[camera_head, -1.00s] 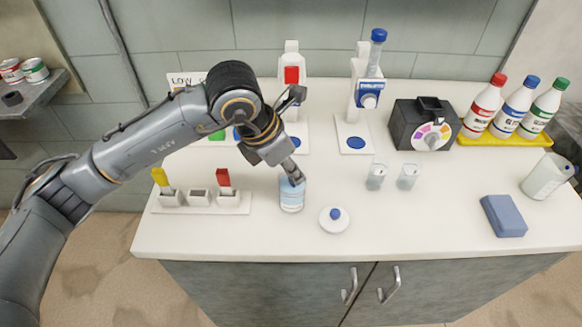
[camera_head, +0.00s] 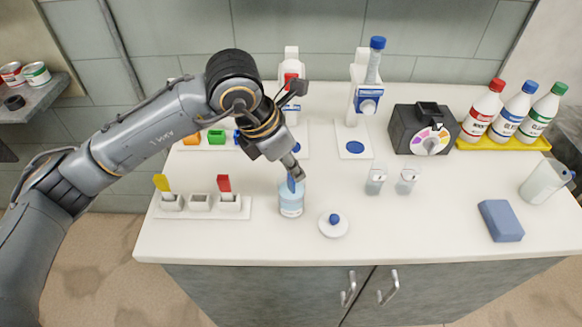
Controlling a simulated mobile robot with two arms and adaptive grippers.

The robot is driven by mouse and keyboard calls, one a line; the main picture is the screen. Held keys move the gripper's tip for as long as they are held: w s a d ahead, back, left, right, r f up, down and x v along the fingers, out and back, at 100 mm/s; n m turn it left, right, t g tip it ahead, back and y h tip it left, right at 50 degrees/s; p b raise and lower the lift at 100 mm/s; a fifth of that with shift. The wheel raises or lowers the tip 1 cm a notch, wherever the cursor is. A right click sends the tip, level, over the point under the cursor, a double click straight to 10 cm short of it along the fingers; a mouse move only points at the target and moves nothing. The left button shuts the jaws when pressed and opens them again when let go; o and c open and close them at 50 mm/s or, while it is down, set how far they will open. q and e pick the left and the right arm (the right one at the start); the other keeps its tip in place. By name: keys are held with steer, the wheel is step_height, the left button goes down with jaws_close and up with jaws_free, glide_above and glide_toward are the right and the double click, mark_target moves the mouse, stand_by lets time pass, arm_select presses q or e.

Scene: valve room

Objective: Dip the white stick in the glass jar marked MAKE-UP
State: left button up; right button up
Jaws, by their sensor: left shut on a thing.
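My left gripper (camera_head: 294,174) points down over the glass jar (camera_head: 291,205) near the counter's front. It is shut on a stick by its blue end (camera_head: 292,184), just above or at the jar's mouth. The stick's lower part is not clearly visible, so I cannot tell how deep it is. The jar holds pale blue liquid and has a white label too small to read. A white lid with a blue knob (camera_head: 334,225) lies to its right. My right gripper is not in view.
A white rack (camera_head: 202,213) left of the jar holds yellow- and red-topped pieces, with an empty middle slot. Two small glasses (camera_head: 375,181) stand to the right. A black dial box (camera_head: 425,128), capped bottles (camera_head: 482,108) and a blue block (camera_head: 501,220) are farther right.

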arm_select(q)
steer(key=shift+r+p, duration=1.35)
steer(key=shift+r, duration=2.35)
